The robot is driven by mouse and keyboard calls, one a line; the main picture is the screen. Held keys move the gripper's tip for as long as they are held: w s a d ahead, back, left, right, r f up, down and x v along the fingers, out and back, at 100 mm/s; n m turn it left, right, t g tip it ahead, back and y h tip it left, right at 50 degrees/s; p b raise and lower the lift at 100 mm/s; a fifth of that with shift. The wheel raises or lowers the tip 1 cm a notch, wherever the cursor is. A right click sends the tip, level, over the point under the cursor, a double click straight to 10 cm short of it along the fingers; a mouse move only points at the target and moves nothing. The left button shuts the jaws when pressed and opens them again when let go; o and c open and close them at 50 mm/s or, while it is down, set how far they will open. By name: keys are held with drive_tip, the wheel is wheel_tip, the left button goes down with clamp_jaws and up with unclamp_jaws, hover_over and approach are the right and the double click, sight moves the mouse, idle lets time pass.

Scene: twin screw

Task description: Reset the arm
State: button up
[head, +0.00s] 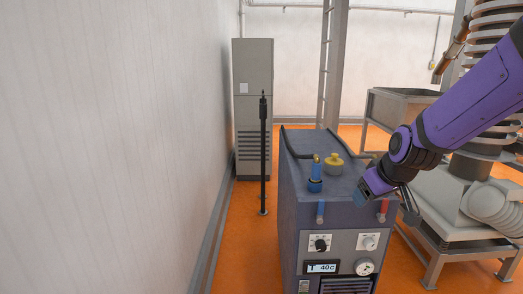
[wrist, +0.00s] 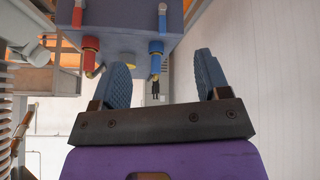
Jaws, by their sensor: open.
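My purple arm (head: 465,103) reaches in from the right in the head view. My gripper (head: 366,193) is over the right part of the top of a blue-grey machine cabinet (head: 298,212). In the wrist view my gripper (wrist: 163,76) is open, its two blue ridged fingers spread wide with nothing held between them. Beyond the fingers, the wrist view shows a blue valve (wrist: 155,50), a yellow cap (wrist: 127,58) and a red valve (wrist: 90,44). In the head view my arm hides the red valve.
The cabinet front has a blue pipe (head: 321,211), a red pipe (head: 383,207), knobs, a gauge (head: 364,267) and a lit display (head: 322,268). A black post (head: 263,155) and grey locker (head: 254,80) stand behind left. Large machinery (head: 450,205) stands right. Orange floor is clear at left.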

drive_tip(key=s+d+r+m, duration=0.1)
drive_tip(key=s+r, duration=0.3)
drive_tip(key=s, duration=0.4)
drive_tip(key=s+d+r+m, duration=0.1)
drive_tip(key=s+r, duration=0.3)
drive_tip(key=s, duration=0.4)
drive_tip(key=s+d+r+m+g+h, duration=0.1)
drive_tip(key=s+d+r+m, duration=0.1)
drive_tip(key=s, duration=0.7)
drive_tip(key=shift+r, duration=0.9)
